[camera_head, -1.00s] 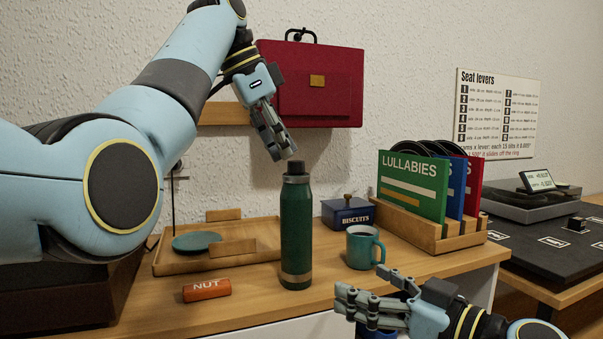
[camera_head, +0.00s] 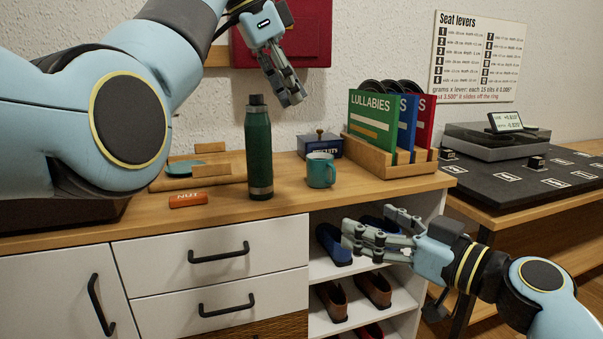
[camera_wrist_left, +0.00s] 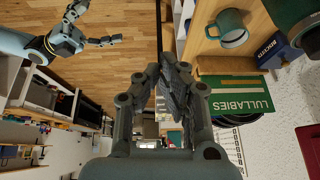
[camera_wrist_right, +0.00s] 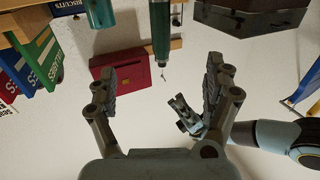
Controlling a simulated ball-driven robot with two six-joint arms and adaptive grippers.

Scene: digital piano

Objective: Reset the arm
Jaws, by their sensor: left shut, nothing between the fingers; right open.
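My left arm comes in from the left in the head view. Its gripper (camera_head: 291,97) is shut and empty, in the air above and right of the green bottle (camera_head: 258,150). The left wrist view shows its fingers (camera_wrist_left: 172,68) together. My right gripper (camera_head: 352,231) is open and empty, in front of the open shoe shelves at lower right. Its spread fingers (camera_wrist_right: 160,75) show in the right wrist view, where my left gripper (camera_wrist_right: 178,103) appears between and beyond them.
On the cabinet top stand a teal mug (camera_head: 321,172), a biscuit tin (camera_head: 333,148), a record rack (camera_head: 410,168), an orange nut bar (camera_head: 187,199) and a wooden tray (camera_head: 225,181). A red case (camera_head: 305,40) is behind. A dark board (camera_head: 500,184) lies at right.

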